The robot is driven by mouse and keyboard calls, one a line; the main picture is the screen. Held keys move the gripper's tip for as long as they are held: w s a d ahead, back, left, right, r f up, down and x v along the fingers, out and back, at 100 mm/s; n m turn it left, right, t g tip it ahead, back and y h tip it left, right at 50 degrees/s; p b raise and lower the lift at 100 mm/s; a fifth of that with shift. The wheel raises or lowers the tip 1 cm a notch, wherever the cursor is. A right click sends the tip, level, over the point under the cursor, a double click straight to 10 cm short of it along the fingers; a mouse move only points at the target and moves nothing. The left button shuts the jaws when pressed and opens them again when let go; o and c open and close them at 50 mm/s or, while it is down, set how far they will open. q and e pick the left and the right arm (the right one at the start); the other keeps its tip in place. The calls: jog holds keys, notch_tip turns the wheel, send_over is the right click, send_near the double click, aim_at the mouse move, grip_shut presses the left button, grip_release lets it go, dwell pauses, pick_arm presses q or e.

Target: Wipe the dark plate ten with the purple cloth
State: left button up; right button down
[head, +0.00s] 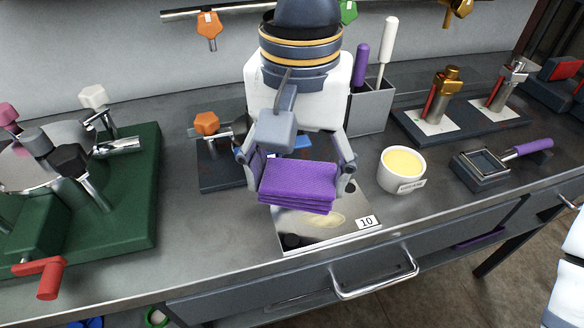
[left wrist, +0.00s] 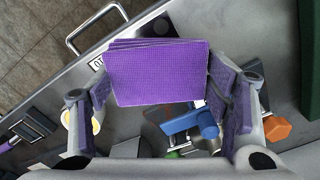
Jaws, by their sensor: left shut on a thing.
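A folded purple cloth (head: 298,184) is held in my left gripper (head: 297,172), whose two fingers press its sides. The cloth also fills the middle of the left wrist view (left wrist: 157,72), between the fingers (left wrist: 165,95). Below the cloth lies plate ten (head: 325,234), with a "10" label (head: 366,222) at its right corner. A pale smear and dark spots show on its front part. The cloth hides the back part. I cannot tell whether the cloth touches the plate. My right gripper is not in view.
A white cup with yellow contents (head: 402,170) stands right of the plate. A purple-handled tool (head: 500,161) lies further right. A green block with valves (head: 125,200) stands left. A drawer handle (head: 375,283) sticks out at the front edge.

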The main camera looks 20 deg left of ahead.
pick_arm(q)
send_over(298, 226)
jog(key=shift+f, duration=3)
jog(key=shift+f, duration=1)
